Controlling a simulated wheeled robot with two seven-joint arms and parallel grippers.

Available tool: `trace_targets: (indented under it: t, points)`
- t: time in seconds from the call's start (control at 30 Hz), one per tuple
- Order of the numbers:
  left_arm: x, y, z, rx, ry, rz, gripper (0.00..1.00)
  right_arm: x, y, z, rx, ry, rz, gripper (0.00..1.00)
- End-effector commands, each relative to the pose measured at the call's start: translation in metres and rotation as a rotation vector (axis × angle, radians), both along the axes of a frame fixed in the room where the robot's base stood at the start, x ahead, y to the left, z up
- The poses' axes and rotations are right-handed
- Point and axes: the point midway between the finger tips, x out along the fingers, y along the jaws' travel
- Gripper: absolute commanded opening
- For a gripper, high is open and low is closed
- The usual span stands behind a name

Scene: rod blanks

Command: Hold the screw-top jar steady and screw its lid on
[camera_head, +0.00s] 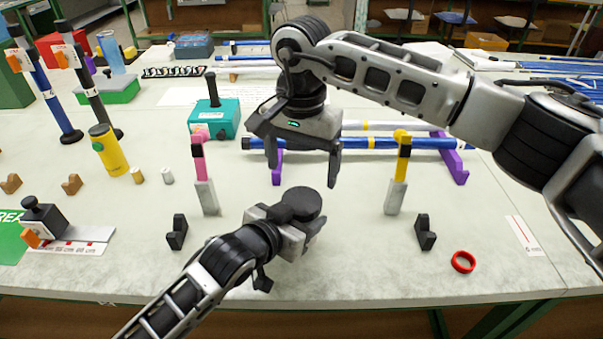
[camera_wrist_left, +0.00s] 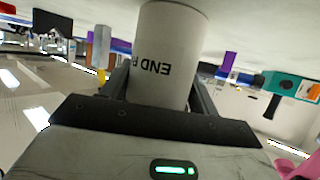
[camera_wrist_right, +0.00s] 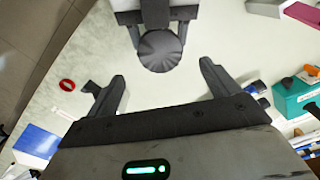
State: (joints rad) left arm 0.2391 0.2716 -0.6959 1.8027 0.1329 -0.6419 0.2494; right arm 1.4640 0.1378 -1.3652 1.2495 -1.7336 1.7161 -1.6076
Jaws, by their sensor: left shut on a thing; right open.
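The screw-top jar is a white cylinder (camera_wrist_left: 168,60) with dark "END" lettering in the left wrist view. My left gripper (camera_head: 287,236) is shut on it near the table's front middle. A dark, ridged round lid (camera_head: 302,202) covers the jar's top; it also shows in the right wrist view (camera_wrist_right: 160,50). I cannot tell how far it is threaded. My right gripper (camera_head: 303,175) is open and empty above the lid, with its fingers pointing down and apart from it. The fingers are spread wider than the lid in the right wrist view.
Pink-topped (camera_head: 200,165) and yellow-topped (camera_head: 400,170) posts stand left and right of the grippers. Small black V-blocks (camera_head: 176,232) and (camera_head: 426,232) stand nearer the front. A red ring (camera_head: 463,262) lies at front right. A teal box (camera_head: 214,118) and blue rods lie behind.

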Motion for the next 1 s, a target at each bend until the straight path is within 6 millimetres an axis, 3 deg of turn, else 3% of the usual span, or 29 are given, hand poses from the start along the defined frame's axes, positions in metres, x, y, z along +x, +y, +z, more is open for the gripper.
trace_targets:
  t: [0.13,0.47,1.0]
  points:
    - [0.000,0.000,0.000,0.000,0.000,0.000,0.00,0.000,0.000,0.007,0.000,0.000,0.056,0.88]
    - [0.000,0.000,0.000,0.000,0.000,0.000,0.00,-0.001,0.000,0.000,0.000,0.002,0.054,0.88]
    - [0.000,0.000,0.000,0.000,0.000,0.000,0.00,-0.001,0.000,-0.070,-0.001,0.004,0.052,0.88]
